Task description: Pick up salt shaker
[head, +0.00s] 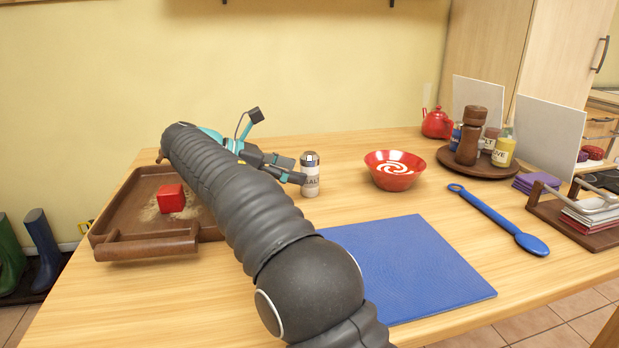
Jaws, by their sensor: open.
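The salt shaker (311,179) is a small white cylinder with a dark metallic cap and lettering on its side. It stands upright on the wooden table (400,207), near the middle in the head view. My gripper (299,170) is open, with its teal and black fingers reaching from the left toward the shaker's upper part. A fingertip is right beside the shaker's left side; I cannot tell whether it touches. My dark arm hides part of the gripper and the table below.
A brown tray (128,247) with a red block (171,198) lies left. A red bowl (394,168) stands right of the shaker, and a blue mat (410,268) lies in front. A blue spoon (498,220) and a round tray of condiments (475,168) are farther right.

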